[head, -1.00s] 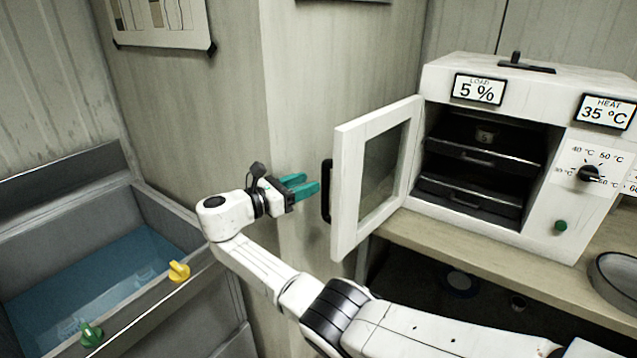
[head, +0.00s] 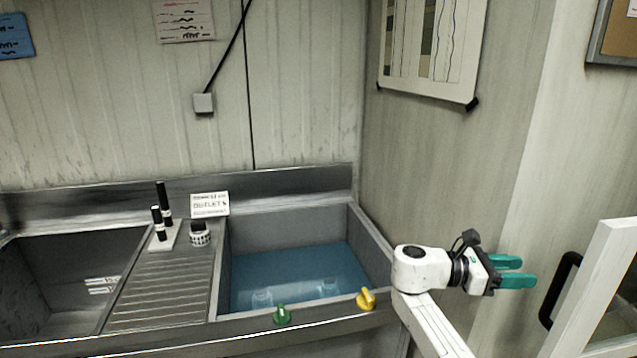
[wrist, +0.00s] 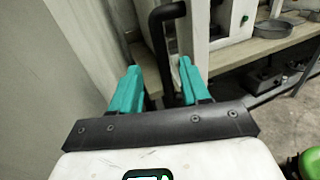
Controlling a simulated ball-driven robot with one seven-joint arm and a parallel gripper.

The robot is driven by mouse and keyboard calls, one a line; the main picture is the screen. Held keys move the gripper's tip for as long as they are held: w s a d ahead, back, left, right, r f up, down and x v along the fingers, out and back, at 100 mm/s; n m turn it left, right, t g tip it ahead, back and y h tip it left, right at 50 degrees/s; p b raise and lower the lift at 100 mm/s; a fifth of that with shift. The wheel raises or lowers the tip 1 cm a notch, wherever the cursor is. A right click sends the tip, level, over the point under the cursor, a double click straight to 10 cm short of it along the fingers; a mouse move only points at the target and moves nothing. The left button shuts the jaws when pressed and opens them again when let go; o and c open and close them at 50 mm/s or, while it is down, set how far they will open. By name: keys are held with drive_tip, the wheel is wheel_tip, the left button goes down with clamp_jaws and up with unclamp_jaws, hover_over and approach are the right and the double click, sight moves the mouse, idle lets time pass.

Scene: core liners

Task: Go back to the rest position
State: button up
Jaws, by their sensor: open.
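My gripper (head: 516,272) has teal fingers and is open and empty at the right of the head view. It stands in the air just left of the oven's white door (head: 592,290) and its black handle (head: 560,289). In the wrist view the fingers of my gripper (wrist: 158,88) are spread apart, with the black door handle (wrist: 165,50) showing beyond and between them. Whether the handle touches a finger cannot be told. The door edge shows upright behind the right finger.
A sink basin (head: 375,240) with blue water lies left of my arm, with a green knob (head: 282,314) and a yellow knob (head: 367,299) on its front. A second basin (head: 60,270) is at far left. In the wrist view a wooden bench (wrist: 255,48) holds a round pan (wrist: 278,28).

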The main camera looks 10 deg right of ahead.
drive_tip(key=s+a+f+m+t+y, duration=0.1)
drive_tip(key=s+a+f+m+y, duration=0.15)
drive_tip(key=s+f, duration=0.45)
drive_tip(key=s+a+f+m+t+y, duration=0.15)
drive_tip(key=s+a+f+y, duration=0.25)
drive_tip(key=f, duration=0.6)
drive_tip(key=s+a+f+m+t+y, duration=0.1)
drive_tip(key=s+a+f+m+y, duration=0.3)
drive_tip(key=f, duration=0.5)
drive_tip(key=s+a+m+t+y, duration=0.1)
drive_tip(key=s+a+m+y, duration=0.2)
drive_tip(key=s, duration=0.8)
drive_tip(key=s+a+f+m+t+y, duration=0.1)
drive_tip(key=s+a+m+y, duration=0.2)
drive_tip(key=s, duration=0.8)
drive_tip(key=a+m, duration=0.1)
drive_tip(key=a, duration=0.1)
drive_tip(key=shift+s+a+m, duration=0.3)
drive_tip(key=shift+a, duration=0.05)
drive_tip(key=shift+d+f+y, duration=0.1)
drive_tip(key=shift+f+y, duration=0.05)
drive_tip(key=shift+y, duration=0.1)
